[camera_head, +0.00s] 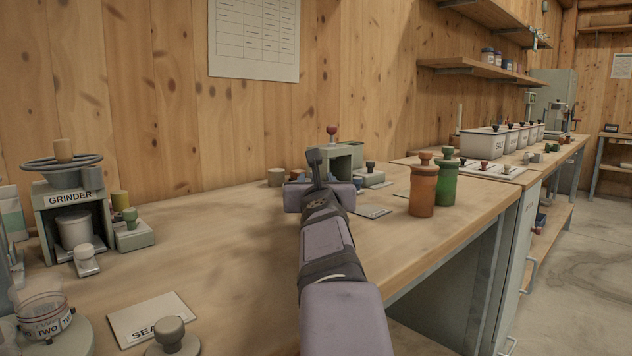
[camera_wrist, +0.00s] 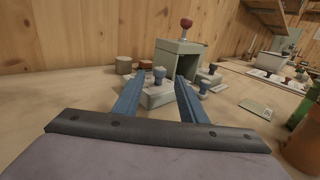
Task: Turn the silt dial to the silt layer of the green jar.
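The green jar (camera_head: 445,184) stands upright on the bench right of my arm, with a dark knobbed lid. Its side looks opaque and no layers show. My gripper (camera_head: 316,168) points away over the bench. In the wrist view its two blue fingers (camera_wrist: 159,80) are apart. A blue-grey knob (camera_wrist: 159,73) on a pale block shows between and beyond the fingertips; contact cannot be told. Another small knob (camera_wrist: 203,86) is right of the right finger. I cannot tell which is the silt dial.
An orange jar (camera_head: 422,190) stands beside the green one. A grey box with a red knob (camera_wrist: 186,28) is behind the fingers. A flat card (camera_head: 371,211) lies to the right. The grinder (camera_head: 70,197) is at left. The bench middle is clear left of my arm.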

